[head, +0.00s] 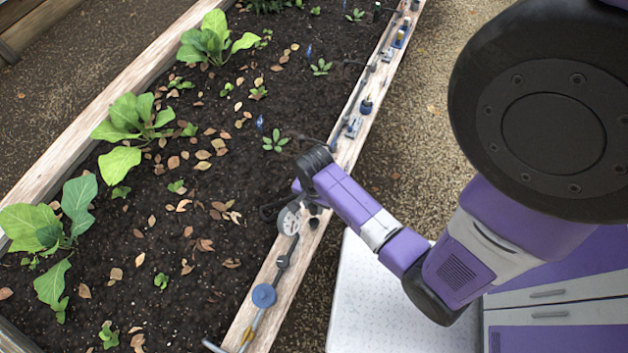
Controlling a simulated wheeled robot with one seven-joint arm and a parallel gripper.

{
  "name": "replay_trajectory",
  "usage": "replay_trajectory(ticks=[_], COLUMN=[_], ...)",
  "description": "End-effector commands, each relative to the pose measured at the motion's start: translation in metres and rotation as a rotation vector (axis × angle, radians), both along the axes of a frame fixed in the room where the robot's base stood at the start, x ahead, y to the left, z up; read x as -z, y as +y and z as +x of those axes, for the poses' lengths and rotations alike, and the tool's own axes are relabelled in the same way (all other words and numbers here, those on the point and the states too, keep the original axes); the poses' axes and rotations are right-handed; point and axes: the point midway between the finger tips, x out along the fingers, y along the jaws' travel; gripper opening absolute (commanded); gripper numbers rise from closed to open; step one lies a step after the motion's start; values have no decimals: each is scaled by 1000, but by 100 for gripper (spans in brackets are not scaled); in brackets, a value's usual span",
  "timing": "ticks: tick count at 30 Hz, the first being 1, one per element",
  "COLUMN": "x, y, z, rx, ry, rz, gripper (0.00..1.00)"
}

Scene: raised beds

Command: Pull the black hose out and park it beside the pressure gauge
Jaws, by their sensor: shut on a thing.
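My gripper (278,207) is at the inner side of the bed's near wooden edge, beside the pressure gauge. It is small in view and partly hidden by my own wrist. It is shut on a dark, thin thing, which looks like the black hose (267,212); its ends are hard to make out against the soil. The pressure gauge (289,221) has a pale round face and sits on the wooden edge, just below my gripper in the picture. I cannot tell whether the hose touches the gauge.
A blue round knob (263,295) and a dark fitting (283,261) sit on a pipe along the wooden edge (237,325). More blue fittings (366,104) stand farther up that edge. Leafy plants (128,120) grow in the soil at left. A white surface (365,300) lies at lower right.

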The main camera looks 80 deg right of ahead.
Motion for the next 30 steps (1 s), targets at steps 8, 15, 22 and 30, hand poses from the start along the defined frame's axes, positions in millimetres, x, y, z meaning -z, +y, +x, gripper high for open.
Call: replay_trajectory(ticks=[8,15,22,30], x=[14,25,35,48], y=[0,0,0,0], z=[0,0,0,0], rx=[0,0,0,0], ry=[-1,0,-1,-1], rz=[-1,0,0,0], gripper=[0,0,0,0])
